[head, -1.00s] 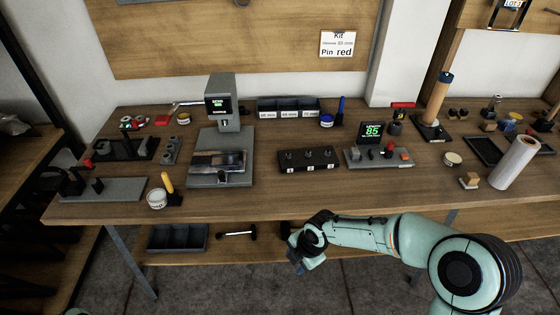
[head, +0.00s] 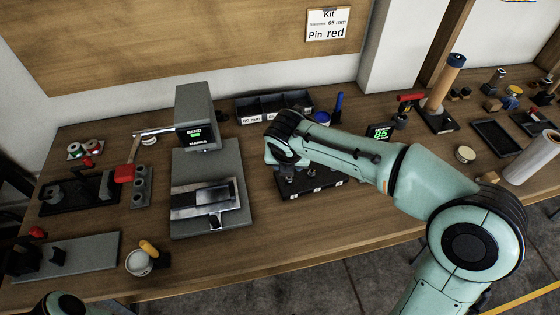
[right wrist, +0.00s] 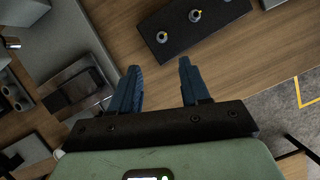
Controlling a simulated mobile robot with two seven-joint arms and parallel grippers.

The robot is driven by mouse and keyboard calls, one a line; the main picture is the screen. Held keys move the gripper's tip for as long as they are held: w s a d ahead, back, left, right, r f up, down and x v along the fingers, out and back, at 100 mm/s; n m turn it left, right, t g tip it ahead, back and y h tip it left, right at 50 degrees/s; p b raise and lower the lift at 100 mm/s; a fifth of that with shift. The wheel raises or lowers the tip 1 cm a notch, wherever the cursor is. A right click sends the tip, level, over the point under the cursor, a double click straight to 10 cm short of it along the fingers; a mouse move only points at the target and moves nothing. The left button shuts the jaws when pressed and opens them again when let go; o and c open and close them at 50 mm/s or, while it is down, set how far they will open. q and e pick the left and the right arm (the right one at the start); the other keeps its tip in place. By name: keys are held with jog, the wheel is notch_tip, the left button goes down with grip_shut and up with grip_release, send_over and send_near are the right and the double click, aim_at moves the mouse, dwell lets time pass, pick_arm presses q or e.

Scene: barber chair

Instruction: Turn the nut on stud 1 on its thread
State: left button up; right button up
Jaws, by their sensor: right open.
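The black stud block (head: 312,186) lies on the bench, its left part hidden behind my right gripper in the head view. In the right wrist view the block (right wrist: 180,37) shows at the top, with stud 1 (right wrist: 162,37) at the end nearer the grey press. A second stud (right wrist: 195,15) stands beside it. My left gripper is out of view.
A grey press (head: 205,150) with a screen stands left of the block. A white tub (head: 139,263) is at front left. Bare bench (head: 240,265) lies in front of the block.

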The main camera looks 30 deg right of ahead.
aim_at(289, 178)
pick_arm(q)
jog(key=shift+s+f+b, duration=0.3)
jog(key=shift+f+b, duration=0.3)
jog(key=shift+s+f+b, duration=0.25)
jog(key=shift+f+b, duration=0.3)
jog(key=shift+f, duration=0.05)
pick_arm(e)
jog(key=x, duration=1.3)
jog(key=shift+s+d, duration=0.1)
jog(key=shift+s, duration=0.1)
grip_shut()
